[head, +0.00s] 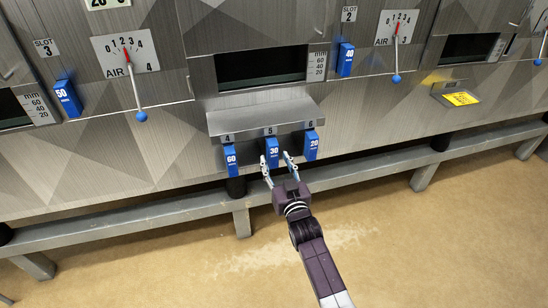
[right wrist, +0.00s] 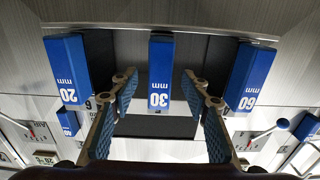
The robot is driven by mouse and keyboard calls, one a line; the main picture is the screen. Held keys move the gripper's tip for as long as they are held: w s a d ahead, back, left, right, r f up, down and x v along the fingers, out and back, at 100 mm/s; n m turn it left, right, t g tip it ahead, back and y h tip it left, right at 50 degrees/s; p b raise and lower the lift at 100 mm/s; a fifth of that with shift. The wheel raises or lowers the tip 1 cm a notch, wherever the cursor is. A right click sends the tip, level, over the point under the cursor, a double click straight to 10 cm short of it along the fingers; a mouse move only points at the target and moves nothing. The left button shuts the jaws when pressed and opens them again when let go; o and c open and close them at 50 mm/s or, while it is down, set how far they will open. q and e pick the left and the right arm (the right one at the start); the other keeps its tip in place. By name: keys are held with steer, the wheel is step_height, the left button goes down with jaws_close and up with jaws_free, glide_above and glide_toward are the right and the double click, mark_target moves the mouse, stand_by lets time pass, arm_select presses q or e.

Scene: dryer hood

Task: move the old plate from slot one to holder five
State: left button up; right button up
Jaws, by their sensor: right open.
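The blue 30 mm plate (head: 273,147) sits in holder five, the middle place of the three-place rack (head: 262,121) on the machine front. It also shows upside down in the right wrist view (right wrist: 160,75). My right gripper (head: 275,157) is open, its fingertips just below and to either side of this plate. In the right wrist view the fingers (right wrist: 160,90) are spread with the plate in line between them; contact cannot be told. Slot one's label is not legible in view. My left gripper is not in view.
The 60 mm plate (head: 231,159) in holder four and the 20 mm plate (head: 311,145) in holder six flank closely. A 40 mm plate (head: 346,60) is at slot two, a 50 mm plate (head: 67,98) by slot three. A grey rail (head: 350,178) runs below.

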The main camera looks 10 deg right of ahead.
steer(key=shift+s+d+r, duration=0.1)
steer(key=shift+s, duration=2.65)
step_height(320, 180, up, 5)
steer(key=p, duration=0.6)
steer(key=s+a+f+g+b, duration=0.1)
steer(key=s+f+g, duration=0.15)
steer(key=f, duration=0.75)
steer(key=s+f+g, duration=0.2)
steer(key=s+f, duration=0.2)
steer(key=f, duration=0.5)
steer(key=s+f+n+g, duration=0.1)
steer(key=s+f+g, duration=0.4)
steer(key=s+f, duration=1.25)
steer(key=s+d+f+g, duration=0.2)
steer(key=s+f, duration=0.3)
steer(key=s, duration=0.5)
steer(key=s+d+f+g, duration=0.3)
steer(key=s+f, duration=0.2)
steer(key=s, duration=0.6)
steer(key=s+d+f+n+g, duration=0.1)
steer(key=s+f, duration=0.4)
steer(key=s, duration=0.5)
steer(key=shift+s+d+f+g+h, duration=0.3)
steer(key=shift+s+d+f+g, duration=0.1)
steer(key=shift+d+g, duration=0.35)
